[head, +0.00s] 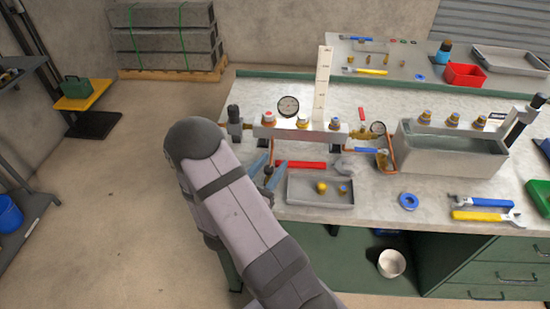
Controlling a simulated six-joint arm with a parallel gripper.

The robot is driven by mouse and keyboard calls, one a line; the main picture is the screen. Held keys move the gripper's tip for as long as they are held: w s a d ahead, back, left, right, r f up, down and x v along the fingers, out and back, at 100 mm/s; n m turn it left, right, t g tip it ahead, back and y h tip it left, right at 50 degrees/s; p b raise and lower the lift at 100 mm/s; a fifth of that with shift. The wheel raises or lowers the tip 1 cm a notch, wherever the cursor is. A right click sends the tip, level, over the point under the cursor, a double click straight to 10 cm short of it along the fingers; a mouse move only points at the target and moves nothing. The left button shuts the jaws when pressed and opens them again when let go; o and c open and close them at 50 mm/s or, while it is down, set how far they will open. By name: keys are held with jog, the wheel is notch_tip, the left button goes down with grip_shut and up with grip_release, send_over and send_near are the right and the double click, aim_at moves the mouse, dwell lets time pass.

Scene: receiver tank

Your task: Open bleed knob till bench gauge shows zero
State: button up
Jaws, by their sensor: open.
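My gripper (265,170) is in front of the bench's left part, with two blue-grey fingers spread apart and nothing seen between them. My own arm hides part of the bench edge there. Behind it runs a pale manifold bar (320,136) with several knobs, among them a red-topped knob (268,117) and a brass knob (302,120). I cannot tell which is the bleed knob. A round dark-rimmed gauge (288,106) stands behind the bar, and a smaller brass gauge (377,128) sits at its right end. Neither needle is readable.
A red-handled tool (300,164) and a grey tray (320,203) with brass fittings lie near the gripper. A grey-green water tank (454,163) stands to the right. Wrenches (485,209) and a blue ring (408,201) lie at the front. A tall white scale (322,85) rises behind the bar.

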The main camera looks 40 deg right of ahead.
jog(key=shift+x, duration=1.25)
grip_shut()
jog(key=shift+g, duration=0.3)
jog(key=c, duration=1.1)
grip_release()
jog(key=shift+s+m+g+h, duration=0.25)
jog(key=shift+m+g+h, duration=0.15)
jog(key=shift+m+g, duration=0.45)
jog(key=shift+o, duration=0.2)
jog(key=o, duration=1.1)
jog(key=shift+c, duration=0.2)
